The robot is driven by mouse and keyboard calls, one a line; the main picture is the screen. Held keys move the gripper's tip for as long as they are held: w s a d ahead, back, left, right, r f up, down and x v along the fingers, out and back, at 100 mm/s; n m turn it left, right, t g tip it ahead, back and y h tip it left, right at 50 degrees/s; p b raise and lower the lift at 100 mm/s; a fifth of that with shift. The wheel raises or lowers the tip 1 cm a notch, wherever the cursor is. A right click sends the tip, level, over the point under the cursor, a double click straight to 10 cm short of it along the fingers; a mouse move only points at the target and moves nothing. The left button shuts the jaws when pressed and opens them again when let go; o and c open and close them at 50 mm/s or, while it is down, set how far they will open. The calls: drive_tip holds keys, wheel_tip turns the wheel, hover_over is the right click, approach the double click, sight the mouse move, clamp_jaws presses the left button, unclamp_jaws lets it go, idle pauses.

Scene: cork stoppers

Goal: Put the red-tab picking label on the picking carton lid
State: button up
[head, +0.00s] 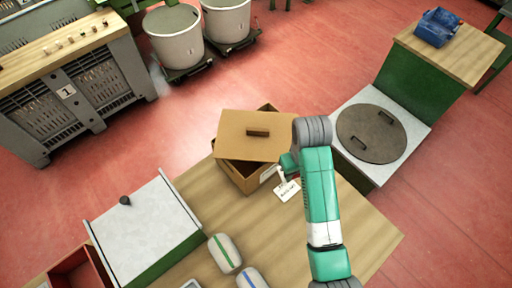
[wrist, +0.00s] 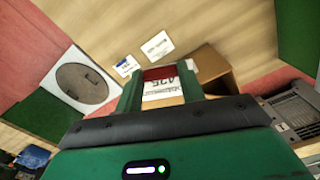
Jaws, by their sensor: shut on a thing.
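The red-tab picking label (wrist: 163,82) is between the fingers of my gripper (wrist: 160,88) in the wrist view, its red strip at the top and dark print on white below. In the head view my gripper (head: 288,164) is just right of the open-looking cardboard carton (head: 238,177), largely hidden by my arm. The tan carton lid (head: 235,126) with a dark block handle lies askew on top of the carton, leaving dark gaps at its edges. The carton also shows right of my fingers in the wrist view (wrist: 217,73).
A white printed card (head: 288,191) lies on the wooden table (head: 365,232); a blue-marked card (wrist: 127,66) lies near it in the wrist view. A grey-topped box (head: 145,235) and two striped pale objects (head: 225,253) stand left. A round cover (head: 371,133) is at the right.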

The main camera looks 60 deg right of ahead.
drive_tip(key=shift+s+d, duration=0.25)
drive_tip(key=shift+s, duration=0.1)
hover_over(259, 154)
drive_tip(key=shift+w+f, duration=0.1)
drive_tip(key=shift+f, duration=0.6)
drive_tip(key=shift+f+p, duration=0.4)
drive_tip(key=shift+f, duration=1.35)
drive_tip(key=o, duration=0.9)
drive_tip(key=shift+f, duration=0.1)
wheel_tip(259, 154, up, 12)
drive_tip(key=shift+r, duration=0.1)
